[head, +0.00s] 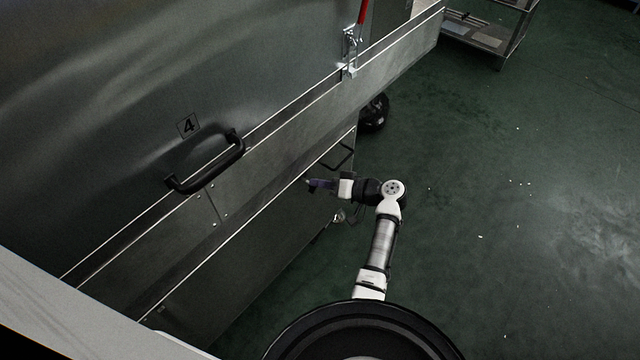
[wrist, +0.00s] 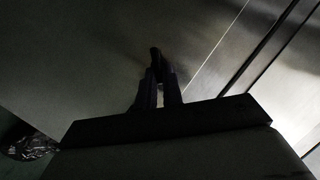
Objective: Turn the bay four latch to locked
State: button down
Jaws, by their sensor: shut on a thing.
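The number 4 plate (head: 188,125) is on the grey steel door at left, above a black bar handle (head: 206,168). My gripper (head: 311,185) is low down against the lower steel panel, to the right of and below that handle. In the wrist view my gripper (wrist: 160,82) is shut on a small dark piece (wrist: 155,54) that sticks out between the fingertips. Its shape and angle are too dark to read, and I cannot tell for certain that it is the bay four latch. The fingers hide part of it.
A red-handled metal clamp (head: 350,48) stands at the door's upper right edge. A thin black handle (head: 340,157) is just above my gripper. A dark round object (head: 374,112) lies on the floor beyond. A metal rack (head: 490,35) is at the back. The green floor at right is open.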

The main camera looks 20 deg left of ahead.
jog(key=m+y, duration=0.1)
jog(key=m, duration=0.1)
jog(key=f+m+g+y, duration=0.1)
jog(key=m, duration=0.1)
jog(key=m+y+b, duration=0.1)
jog(key=m, duration=0.2)
jog(key=shift+w+d+f+g, duration=0.15)
jog(key=shift+w+g, duration=0.1)
jog(key=shift+g, duration=0.15)
jog(key=shift+m, duration=0.3)
jog(key=c, duration=1.5)
grip_release()
jog(key=shift+c, duration=0.2)
jog(key=d+b, duration=0.1)
jog(key=d, duration=1.2)
jog(key=shift+w+d+b, duration=0.3)
jog(key=shift+d+b, duration=0.05)
jog(key=shift+b, duration=0.05)
